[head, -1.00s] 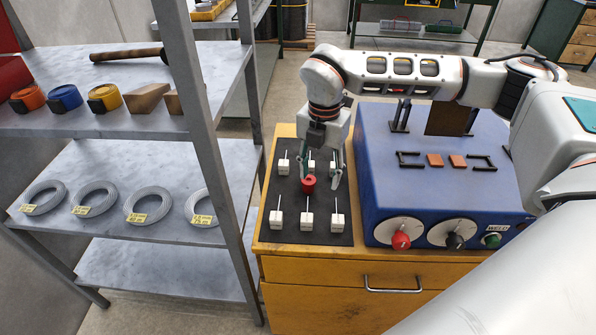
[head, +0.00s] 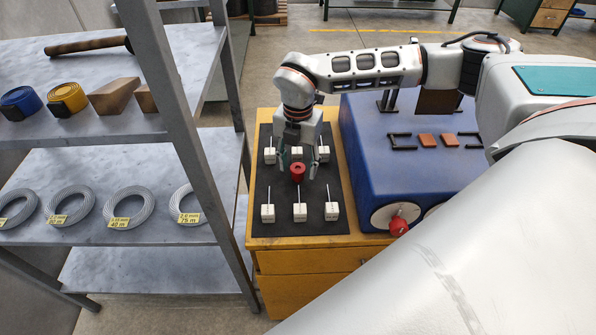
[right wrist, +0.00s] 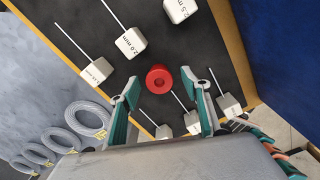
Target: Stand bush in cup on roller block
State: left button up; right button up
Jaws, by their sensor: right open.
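The red bush (head: 298,173), a short cylinder with a hole in its top, stands on a dark mat (head: 263,183) among white blocks with thin rods. In the right wrist view the bush (right wrist: 158,79) lies between the fingertips. My right gripper (head: 300,164) is open and points down at the bush, one finger on each side; it also shows in the right wrist view (right wrist: 162,88). I see a gap between bush and fingers there. No cup is clearly recognisable, and I cannot tell which part is the roller block. My left gripper is out of view.
The mat lies on a yellow cabinet (head: 290,262). White blocks (head: 300,212) stand close in front of and behind the bush. A blue machine (head: 372,170) with black brackets and brown blocks is at right. A metal shelf (head: 150,125) with wire coils is at left.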

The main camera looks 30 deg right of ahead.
jog(key=shift+f, duration=0.3)
jog(key=c, duration=1.3)
jog(key=shift+r, duration=0.15)
